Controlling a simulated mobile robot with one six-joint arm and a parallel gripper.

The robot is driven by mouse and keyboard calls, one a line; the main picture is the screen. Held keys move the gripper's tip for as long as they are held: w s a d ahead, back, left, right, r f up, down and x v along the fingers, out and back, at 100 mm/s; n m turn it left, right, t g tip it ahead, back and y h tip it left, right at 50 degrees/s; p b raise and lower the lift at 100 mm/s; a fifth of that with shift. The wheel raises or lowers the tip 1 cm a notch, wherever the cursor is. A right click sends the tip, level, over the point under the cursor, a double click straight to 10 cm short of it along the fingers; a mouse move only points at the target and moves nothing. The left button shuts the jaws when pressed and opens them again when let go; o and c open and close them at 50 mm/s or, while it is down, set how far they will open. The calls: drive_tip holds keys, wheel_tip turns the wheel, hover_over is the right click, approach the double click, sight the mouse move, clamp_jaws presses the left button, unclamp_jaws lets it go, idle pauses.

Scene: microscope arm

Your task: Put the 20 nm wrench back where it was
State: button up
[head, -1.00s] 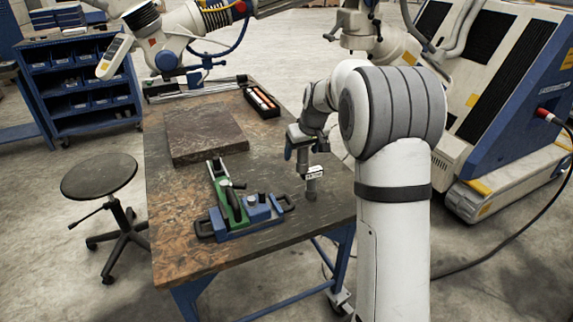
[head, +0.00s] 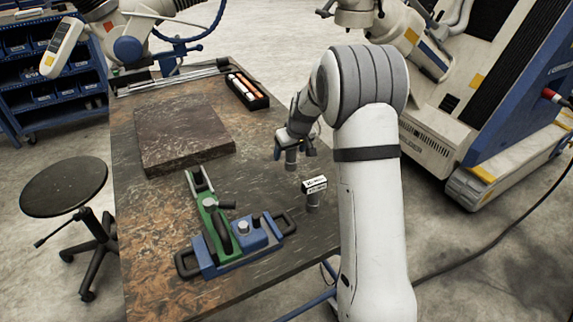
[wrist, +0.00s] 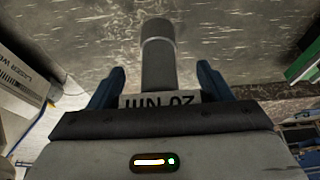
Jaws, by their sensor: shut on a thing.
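My gripper (head: 291,142) is above the right part of the table, shut on the 20 nm wrench (head: 291,157). In the wrist view, the grey cylinder of the wrench (wrist: 157,55) points away from the palm between two blue fingers (wrist: 158,85). Its white label, reading 20 NM upside down, sits at the jaws. I cannot tell whether the cylinder's end touches the table. A similar labelled tool (head: 314,190), a white block on a dark cylinder, stands upright on the table to the right and nearer. Its text is too small to read.
A green and blue fixture (head: 230,240) stands on the table's near part. A dark stone slab (head: 182,138) lies behind it, and a black tray (head: 250,98) of cylinders at the back. The table (head: 150,265) is bare between slab and gripper. A stool (head: 65,187) stands left.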

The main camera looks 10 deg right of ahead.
sight(289, 163)
drive_tip(key=shift+a+f, duration=0.2)
drive_tip(key=shift+f, duration=0.5)
drive_tip(key=shift+s+f, duration=0.1)
drive_tip(key=shift+f, duration=1.6)
drive_tip(key=shift+f, duration=0.1)
drive_tip(key=shift+f, duration=0.15)
drive_tip(key=o, duration=1.3)
drive_tip(key=shift+c, duration=0.2)
